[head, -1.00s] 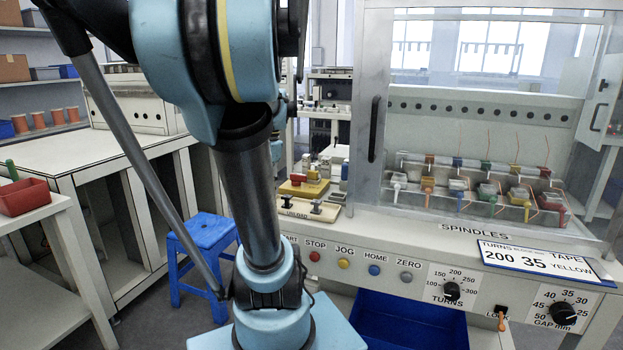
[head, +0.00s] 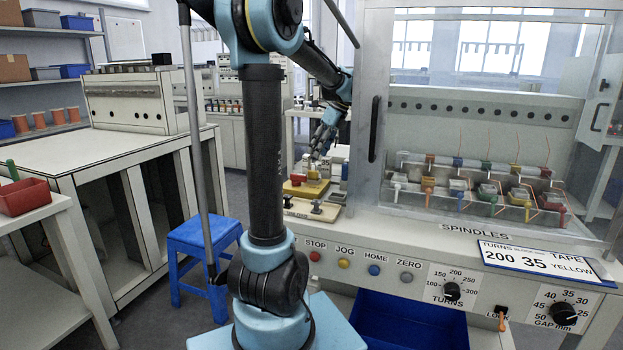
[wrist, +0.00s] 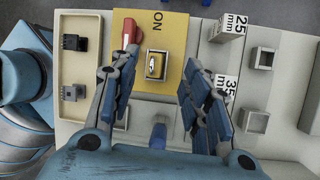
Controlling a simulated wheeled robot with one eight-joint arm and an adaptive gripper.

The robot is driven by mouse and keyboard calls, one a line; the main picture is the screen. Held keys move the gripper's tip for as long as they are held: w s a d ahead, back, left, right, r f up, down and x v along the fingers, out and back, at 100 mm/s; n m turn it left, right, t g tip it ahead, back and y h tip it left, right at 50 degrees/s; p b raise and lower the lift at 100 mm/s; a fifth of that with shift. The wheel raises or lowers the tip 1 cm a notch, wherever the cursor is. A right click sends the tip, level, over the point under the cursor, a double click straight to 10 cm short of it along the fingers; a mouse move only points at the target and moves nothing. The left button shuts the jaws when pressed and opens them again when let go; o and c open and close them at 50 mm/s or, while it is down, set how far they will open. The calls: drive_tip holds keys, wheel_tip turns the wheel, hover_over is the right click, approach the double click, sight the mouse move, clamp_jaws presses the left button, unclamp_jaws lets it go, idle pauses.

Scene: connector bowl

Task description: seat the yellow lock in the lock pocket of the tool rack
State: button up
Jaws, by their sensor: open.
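In the wrist view a small yellow piece (wrist: 155,66), which looks like the yellow lock, sits in a square grey frame on a yellow plate (wrist: 172,38). My gripper (wrist: 158,78) is open and empty, with its fingers on either side of that piece from this angle; their height above it is unclear. The tool rack (wrist: 285,100) spreads to the right with 25 mm and 35 mm labels and square pockets, including a far one (wrist: 262,58) and a nearer one (wrist: 255,121). I cannot tell which is the lock pocket. My gripper (head: 323,138) is small in the head view.
A cream tray (wrist: 78,118) with two small dark and grey blocks lies at left. A blue peg (wrist: 158,136) stands between my fingers' bases. The glazed spindle cabinet (head: 374,120) is to the right in the head view.

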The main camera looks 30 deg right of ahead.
sight(311, 170)
drive_tip(key=shift+s+x, duration=0.1)
drive_tip(key=shift+x, duration=1.65)
drive_tip(key=shift+s+x, duration=0.15)
drive_tip(key=shift+x, duration=1.6)
clamp_jaws()
